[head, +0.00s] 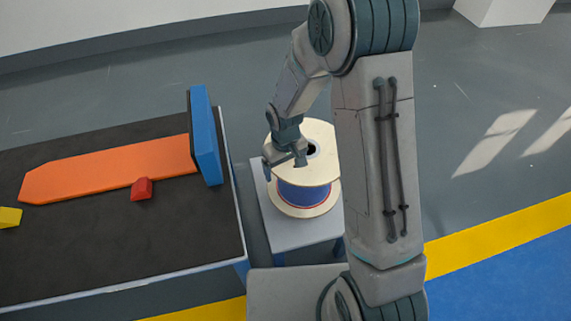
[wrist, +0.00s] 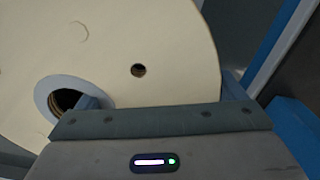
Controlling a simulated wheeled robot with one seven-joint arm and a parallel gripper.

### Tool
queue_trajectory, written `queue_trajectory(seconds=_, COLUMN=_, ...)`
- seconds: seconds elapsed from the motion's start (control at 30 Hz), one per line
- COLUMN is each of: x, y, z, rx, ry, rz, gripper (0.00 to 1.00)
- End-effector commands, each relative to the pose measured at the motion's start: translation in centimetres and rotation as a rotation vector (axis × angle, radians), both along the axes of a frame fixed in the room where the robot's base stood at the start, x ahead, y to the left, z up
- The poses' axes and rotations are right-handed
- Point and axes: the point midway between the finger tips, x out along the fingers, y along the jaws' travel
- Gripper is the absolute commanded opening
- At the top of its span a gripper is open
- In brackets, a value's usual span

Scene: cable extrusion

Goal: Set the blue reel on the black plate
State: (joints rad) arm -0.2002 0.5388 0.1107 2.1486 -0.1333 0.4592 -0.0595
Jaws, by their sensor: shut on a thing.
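The blue reel has cream flanges (head: 320,170) and a blue wound core (head: 303,194). It stands upright on its lower flange over a small grey stand; I cannot tell whether it touches the stand's top. My gripper (head: 284,161) is at the left part of its upper flange. In the wrist view the upper flange (wrist: 150,40) fills much of the picture. One finger of my gripper (wrist: 160,97) is at the hub hole, the other at the outer rim, so it is shut on the reel. No separate black plate stands out; the table at left has a black top (head: 90,240).
The grey stand (head: 283,228) is close beside the black-topped table. On the table are an orange arrow-shaped piece (head: 110,170), an upright blue board (head: 205,135) at its right edge, a red block (head: 142,189) and a yellow block (head: 10,217). The black top's front is bare.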

Motion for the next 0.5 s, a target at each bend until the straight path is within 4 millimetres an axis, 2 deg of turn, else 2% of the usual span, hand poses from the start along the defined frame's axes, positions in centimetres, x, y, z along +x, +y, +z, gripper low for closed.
queue_trajectory(seconds=0.03, x=0.0, y=0.0, z=-0.9, rx=0.0, ry=-0.001, rz=0.0, gripper=0.19)
queue_trajectory(seconds=0.2, x=0.1, y=0.0, z=-2.4, rx=0.0, ry=-0.001, rz=0.0, gripper=0.19)
queue_trajectory(seconds=0.5, x=0.1, y=0.0, z=-2.8, rx=0.0, ry=-0.002, rz=-0.001, gripper=0.19)
